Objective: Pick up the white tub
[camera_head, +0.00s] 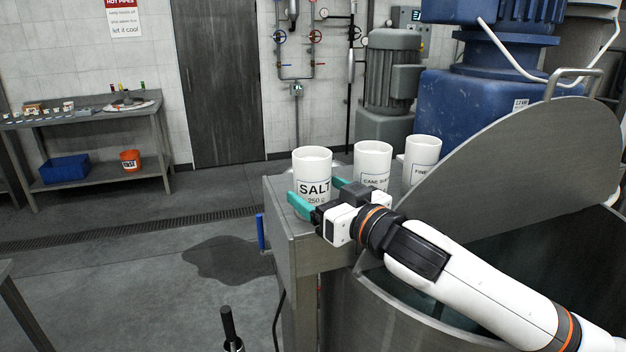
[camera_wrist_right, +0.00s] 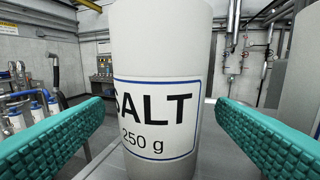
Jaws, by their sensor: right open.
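Three white tubs stand in a row on a metal ledge by the vessel. The nearest, the salt tub (camera_head: 313,165), is labelled "SALT 250 g". The cane sugar tub (camera_head: 374,160) is in the middle, and a third tub (camera_head: 422,155), its label partly hidden, is on the right. My right gripper (camera_head: 318,196) is open at the salt tub, with teal fingers to either side of its lower part. In the right wrist view the salt tub (camera_wrist_right: 160,75) stands upright between the spread fingers, with visible gaps. My left gripper is not in view.
The metal ledge (camera_head: 288,232) ends just left of the salt tub. A large round vessel with a raised lid (camera_head: 520,150) stands to the right, under my right arm. A blue motor unit (camera_head: 470,95) is behind. A wet patch (camera_head: 228,260) lies on the floor.

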